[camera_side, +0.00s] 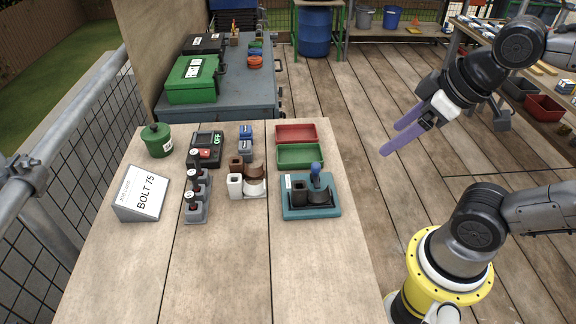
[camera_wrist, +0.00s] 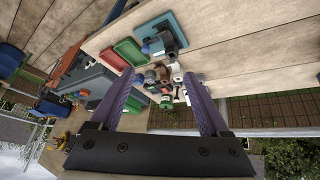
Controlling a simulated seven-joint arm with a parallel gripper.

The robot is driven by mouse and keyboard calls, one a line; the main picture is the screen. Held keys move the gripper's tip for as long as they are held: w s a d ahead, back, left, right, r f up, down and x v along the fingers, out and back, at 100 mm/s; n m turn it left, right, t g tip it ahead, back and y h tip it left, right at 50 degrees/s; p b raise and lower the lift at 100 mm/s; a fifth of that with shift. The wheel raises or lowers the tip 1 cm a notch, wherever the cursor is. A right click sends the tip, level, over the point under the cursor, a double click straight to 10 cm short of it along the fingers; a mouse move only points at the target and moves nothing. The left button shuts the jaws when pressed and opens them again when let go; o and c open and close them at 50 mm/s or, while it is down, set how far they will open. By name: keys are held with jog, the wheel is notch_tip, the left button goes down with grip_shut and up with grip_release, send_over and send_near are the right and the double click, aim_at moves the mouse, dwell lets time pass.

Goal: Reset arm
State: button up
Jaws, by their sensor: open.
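My gripper (camera_side: 405,132) is raised in the air to the right of the wooden workbench (camera_side: 240,285), with its purple fingers pointing down and to the left. In the wrist view my gripper (camera_wrist: 162,102) shows its two purple fingers spread wide apart, with nothing held between them. The bench objects show beyond the fingertips, well away from them. My gripper touches nothing.
On the bench stand a teal tray (camera_side: 290,211), a green bin (camera_side: 300,156), a red bin (camera_side: 296,133), a job card (camera_side: 143,194), a green canister (camera_side: 157,140) and a black device reading OFF (camera_side: 207,150).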

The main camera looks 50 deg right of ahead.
jog(key=shift+s+f+m+g, duration=0.3)
jog(key=shift+s+f+m, duration=0.45)
jog(key=shift+m, duration=0.25)
jog(key=shift+c, duration=0.3)
